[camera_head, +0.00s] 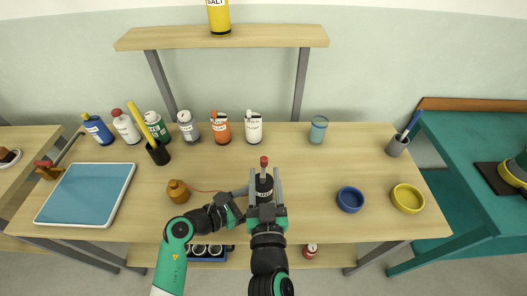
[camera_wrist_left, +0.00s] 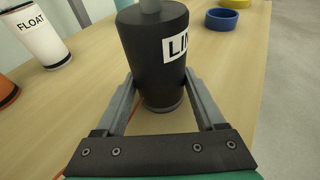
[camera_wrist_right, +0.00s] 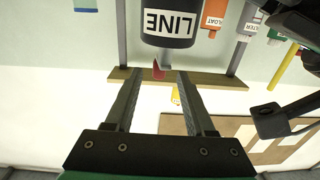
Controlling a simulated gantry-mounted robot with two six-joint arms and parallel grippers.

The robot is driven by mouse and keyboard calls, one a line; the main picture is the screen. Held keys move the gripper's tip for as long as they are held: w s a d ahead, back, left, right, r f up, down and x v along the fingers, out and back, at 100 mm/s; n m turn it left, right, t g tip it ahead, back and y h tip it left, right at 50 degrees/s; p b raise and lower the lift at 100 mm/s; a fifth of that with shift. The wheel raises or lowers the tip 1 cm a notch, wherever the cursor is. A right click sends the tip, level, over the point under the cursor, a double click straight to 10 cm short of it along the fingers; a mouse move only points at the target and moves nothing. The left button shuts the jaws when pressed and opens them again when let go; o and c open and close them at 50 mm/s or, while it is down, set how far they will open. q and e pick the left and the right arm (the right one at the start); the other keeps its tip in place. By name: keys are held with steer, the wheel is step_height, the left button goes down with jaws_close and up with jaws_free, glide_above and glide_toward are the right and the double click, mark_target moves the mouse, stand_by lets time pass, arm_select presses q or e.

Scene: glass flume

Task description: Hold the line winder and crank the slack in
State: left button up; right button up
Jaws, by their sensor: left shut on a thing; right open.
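The line winder (camera_head: 264,188) is a black upright cylinder labelled LINE, with a grey crank and red knob (camera_head: 264,161) on top. My left gripper (camera_head: 245,194) is shut on the winder's body; in the left wrist view its fingers flank the black cylinder (camera_wrist_left: 157,60). In the right wrist view the red knob (camera_wrist_right: 158,70) shows between the open fingertips, with no visible contact. A thin red line runs left from the winder to an orange-brown pot (camera_head: 178,191).
A blue bowl (camera_head: 350,199) and a yellow bowl (camera_head: 408,198) stand to the right. A blue tray (camera_head: 87,194) lies at the left. The table behind the bowls is mostly clear.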

steer(key=w, duration=0.8)
steer(key=shift+a, duration=0.1)
jaws_close()
